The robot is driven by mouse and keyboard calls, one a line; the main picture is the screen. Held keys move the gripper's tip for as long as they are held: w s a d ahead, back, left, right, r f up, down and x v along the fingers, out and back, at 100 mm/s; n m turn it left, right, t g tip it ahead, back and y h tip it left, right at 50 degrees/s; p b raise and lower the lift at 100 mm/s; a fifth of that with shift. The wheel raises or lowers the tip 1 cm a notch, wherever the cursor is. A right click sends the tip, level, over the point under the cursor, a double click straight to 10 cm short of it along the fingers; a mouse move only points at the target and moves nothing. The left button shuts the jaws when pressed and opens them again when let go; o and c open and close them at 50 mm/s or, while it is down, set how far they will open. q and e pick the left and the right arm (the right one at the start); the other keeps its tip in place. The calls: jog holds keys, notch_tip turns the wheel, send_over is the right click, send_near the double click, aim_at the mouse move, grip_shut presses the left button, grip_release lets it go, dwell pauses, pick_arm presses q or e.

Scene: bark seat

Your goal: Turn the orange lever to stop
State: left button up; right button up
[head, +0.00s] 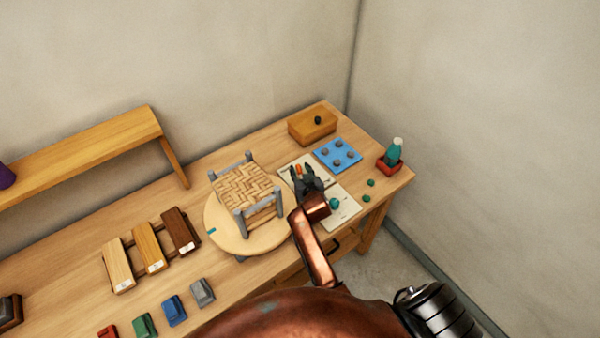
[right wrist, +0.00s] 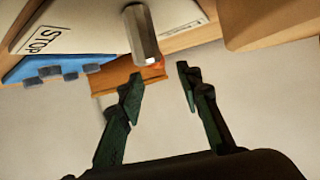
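The orange lever (head: 299,169) shows as a small orange piece on a pale plate (head: 287,169) on the bench, just beyond my right gripper (head: 307,180). In the right wrist view, the pale plate (right wrist: 95,22) carries the word STOP at its left. A grey six-sided post (right wrist: 142,35) stands out from the plate, with a little orange-red at its end. My right gripper (right wrist: 160,80) is open there. Its fingertips are near the post's end, with nothing visible between them. I cannot tell whether they touch it. My left gripper is not in view.
A woven stool (head: 247,188) stands on a round board (head: 225,235) left of my gripper. Another pale plate (head: 343,213) lies nearer.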

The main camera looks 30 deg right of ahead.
aim_at(300, 172)
notch_tip(300, 172, up, 8)
jog(key=shift+r, duration=0.1)
jog(key=shift+c, duration=0.3)
